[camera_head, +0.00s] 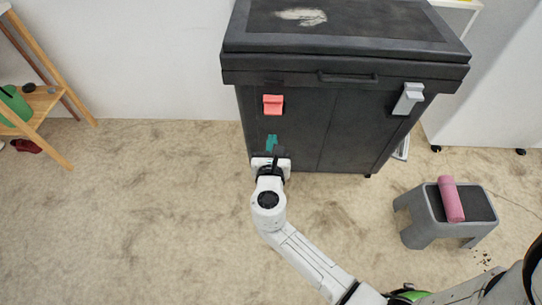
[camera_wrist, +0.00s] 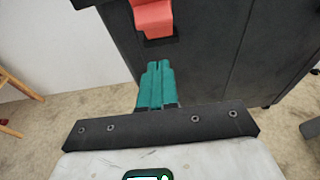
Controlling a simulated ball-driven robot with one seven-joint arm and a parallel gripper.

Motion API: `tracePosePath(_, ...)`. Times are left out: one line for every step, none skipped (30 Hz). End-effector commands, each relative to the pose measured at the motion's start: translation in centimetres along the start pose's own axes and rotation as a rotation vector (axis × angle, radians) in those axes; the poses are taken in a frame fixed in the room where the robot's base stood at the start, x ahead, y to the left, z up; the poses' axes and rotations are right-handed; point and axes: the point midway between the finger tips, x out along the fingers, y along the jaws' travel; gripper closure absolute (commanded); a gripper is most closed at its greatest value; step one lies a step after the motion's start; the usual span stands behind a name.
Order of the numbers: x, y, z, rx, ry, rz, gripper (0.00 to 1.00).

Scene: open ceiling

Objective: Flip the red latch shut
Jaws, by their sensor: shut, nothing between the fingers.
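The red latch (camera_head: 273,105) is on the front of a large black lidded chest (camera_head: 345,125), near its left edge and just below the lid. It also shows at the top of the wrist view (camera_wrist: 153,17), with a dark recess beneath its lower edge. My gripper (camera_head: 271,140) has teal fingers and is below the latch, in front of the chest, apart from the latch. In the wrist view the fingers (camera_wrist: 157,68) are together and empty, pointing up toward the latch. Whether they touch the chest front cannot be told.
A grey latch (camera_head: 408,98) is on the chest's right side, and a handle (camera_head: 348,77) is on the lid's front. A grey step stool (camera_head: 432,225) with a pink roll (camera_head: 451,199) stands at the right. A wooden shelf (camera_head: 45,105) is far left.

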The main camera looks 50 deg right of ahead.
Motion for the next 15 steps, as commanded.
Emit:
tracePosePath(1.1,-0.1,-0.2,0.002,-0.001,-0.004,1.00)
tracePosePath(1.7,0.0,-0.2,0.003,-0.001,-0.003,1.00)
tracePosePath(2.4,-0.1,-0.1,0.003,-0.001,-0.003,1.00)
tracePosePath(2.7,-0.1,0.5,0.003,-0.002,-0.003,1.00)
tracePosePath(3.0,0.0,0.9,0.004,-0.002,-0.003,1.00)
tracePosePath(3.4,0.0,1.4,0.004,-0.002,-0.002,1.00)
tracePosePath(3.6,0.0,1.6,0.003,-0.002,-0.002,1.00)
tracePosePath(3.9,-0.1,1.8,0.003,-0.002,-0.002,1.00)
tracePosePath(4.2,-0.1,2.1,0.003,-0.001,-0.002,1.00)
tracePosePath(4.3,0.0,2.3,0.002,-0.001,-0.002,1.00)
tracePosePath(4.5,0.0,2.5,0.003,-0.001,-0.001,1.00)
tracePosePath(4.6,0.0,2.6,0.002,-0.001,-0.001,1.00)
tracePosePath(4.7,0.0,2.7,0.002,0.000,-0.001,1.00)
tracePosePath(4.8,0.0,2.7,0.001,0.000,0.000,1.00)
tracePosePath(4.8,0.0,2.8,0.001,0.001,0.000,1.00)
